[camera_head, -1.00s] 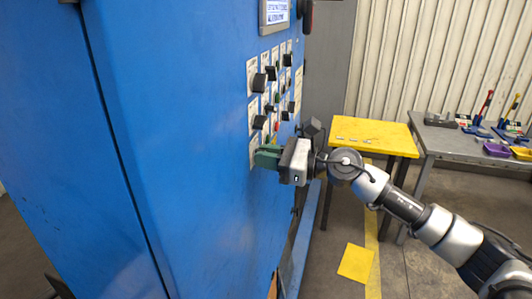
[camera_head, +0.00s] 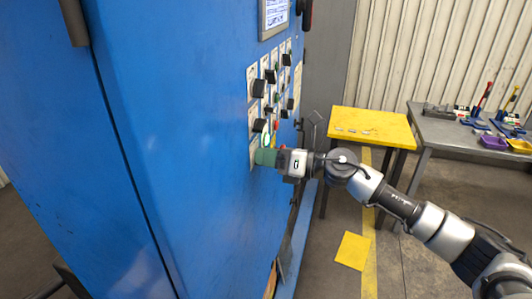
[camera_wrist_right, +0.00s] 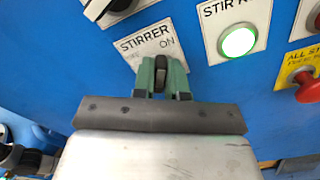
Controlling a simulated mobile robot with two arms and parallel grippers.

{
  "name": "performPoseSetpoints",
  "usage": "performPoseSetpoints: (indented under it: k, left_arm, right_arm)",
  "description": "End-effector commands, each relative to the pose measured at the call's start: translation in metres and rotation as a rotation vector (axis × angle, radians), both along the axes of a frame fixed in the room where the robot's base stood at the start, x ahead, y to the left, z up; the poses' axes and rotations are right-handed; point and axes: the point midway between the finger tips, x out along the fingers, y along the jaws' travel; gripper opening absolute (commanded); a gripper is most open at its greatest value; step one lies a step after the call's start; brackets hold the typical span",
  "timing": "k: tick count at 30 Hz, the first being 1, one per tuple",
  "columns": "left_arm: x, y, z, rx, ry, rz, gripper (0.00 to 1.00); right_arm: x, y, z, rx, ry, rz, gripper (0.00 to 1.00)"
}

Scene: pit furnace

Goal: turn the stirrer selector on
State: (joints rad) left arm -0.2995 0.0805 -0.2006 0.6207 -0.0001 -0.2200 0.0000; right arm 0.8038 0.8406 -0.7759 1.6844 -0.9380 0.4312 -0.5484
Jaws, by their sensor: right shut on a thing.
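The stirrer selector is a black knob (camera_wrist_right: 161,65) on a white plate marked STIRRER (camera_wrist_right: 131,45) with the word ON above the knob in the right wrist view. My right gripper (camera_wrist_right: 162,75) has its green fingers shut on this knob, one on each side. The knob's visible end points up towards ON. A round lamp (camera_wrist_right: 238,41) on the plate marked STIR R… glows green. In the head view my right gripper (camera_head: 265,157) is at the lower part of the control panel and hides the knob. My left gripper is not in view.
A red button (camera_wrist_right: 308,88) on a yellow plate sits right of the lamp. Several black knobs, such as one (camera_head: 258,89), stick out above my gripper.

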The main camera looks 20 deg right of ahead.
Motion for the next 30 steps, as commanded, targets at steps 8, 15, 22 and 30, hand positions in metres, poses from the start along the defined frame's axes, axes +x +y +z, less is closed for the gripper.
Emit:
performPoseSetpoints:
  k: [8, 15, 22, 30]
  left_arm:
    - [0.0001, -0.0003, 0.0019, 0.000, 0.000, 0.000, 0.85]
    - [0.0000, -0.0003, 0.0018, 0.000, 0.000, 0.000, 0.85]
    - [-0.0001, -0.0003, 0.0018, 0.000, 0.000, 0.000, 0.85]
    - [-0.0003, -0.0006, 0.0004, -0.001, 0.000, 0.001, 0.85]
  right_arm:
    - [0.0003, -0.0002, 0.0003, 0.016, 0.023, -0.001, 0.00]
    - [0.0004, -0.0004, 0.0003, 0.017, 0.024, -0.001, 0.00]
    - [0.0003, -0.0003, 0.0002, 0.016, 0.022, -0.001, 0.38]
    - [-0.0005, -0.0017, -0.0007, 0.014, 0.021, -0.001, 0.38]
